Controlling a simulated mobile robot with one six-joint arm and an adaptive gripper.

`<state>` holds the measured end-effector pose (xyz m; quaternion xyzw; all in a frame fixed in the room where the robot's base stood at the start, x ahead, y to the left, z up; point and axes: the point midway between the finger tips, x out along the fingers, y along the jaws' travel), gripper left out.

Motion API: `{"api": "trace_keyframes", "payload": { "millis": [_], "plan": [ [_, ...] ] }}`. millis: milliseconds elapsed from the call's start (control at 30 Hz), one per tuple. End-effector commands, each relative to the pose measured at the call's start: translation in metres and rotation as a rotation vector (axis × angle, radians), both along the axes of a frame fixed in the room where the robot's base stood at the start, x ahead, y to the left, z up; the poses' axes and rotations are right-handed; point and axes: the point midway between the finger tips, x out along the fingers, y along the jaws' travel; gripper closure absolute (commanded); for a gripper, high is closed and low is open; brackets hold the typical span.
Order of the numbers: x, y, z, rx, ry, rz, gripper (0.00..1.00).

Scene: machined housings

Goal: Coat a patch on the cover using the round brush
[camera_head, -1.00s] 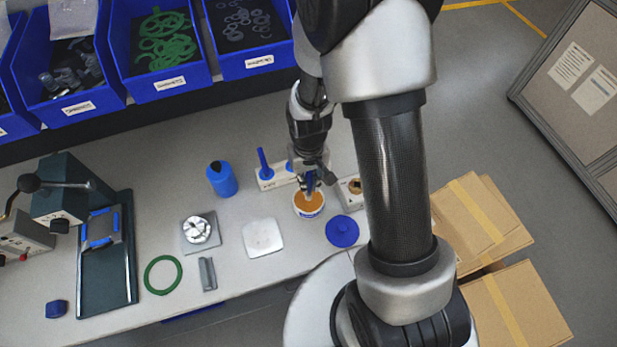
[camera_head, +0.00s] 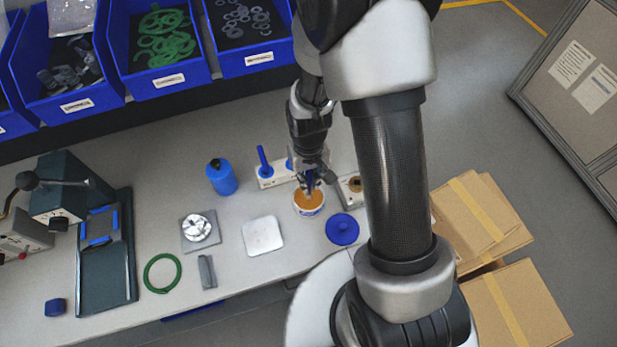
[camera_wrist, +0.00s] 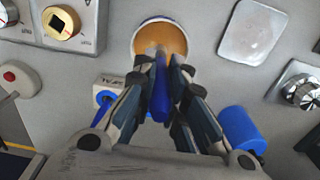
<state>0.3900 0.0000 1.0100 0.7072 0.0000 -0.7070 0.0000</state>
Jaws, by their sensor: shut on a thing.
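My gripper (camera_head: 311,178) is shut on a blue-handled brush (camera_wrist: 160,96). The brush points at the orange contents of a small round pot (camera_head: 309,212), which also shows at the top of the wrist view (camera_wrist: 137,42). The brush's tip is over or in the pot; my fingers partly hide it and I cannot tell its depth. The cover appears to be the pale, square, rounded plate (camera_head: 263,236) lying flat left of the pot, also in the wrist view (camera_wrist: 254,32). Its top looks plain, with no orange visible.
A white holder (camera_head: 266,183) with blue-handled tools stands behind the pot, beside a blue bottle (camera_head: 221,177). A blue lid (camera_head: 342,229) lies right of the pot. A metal fixture (camera_head: 199,229), grey block (camera_head: 207,272) and green ring (camera_head: 148,283) lie left of the plate.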

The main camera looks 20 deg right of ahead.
Motion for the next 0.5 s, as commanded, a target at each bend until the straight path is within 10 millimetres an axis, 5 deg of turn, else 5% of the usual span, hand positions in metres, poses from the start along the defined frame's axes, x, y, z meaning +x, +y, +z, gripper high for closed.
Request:
{"api": "trace_keyframes", "payload": {
  "millis": [500],
  "plan": [
    [0.0,0.0,-0.0069,0.0,0.0,0.0,1.0]
  ]
}}
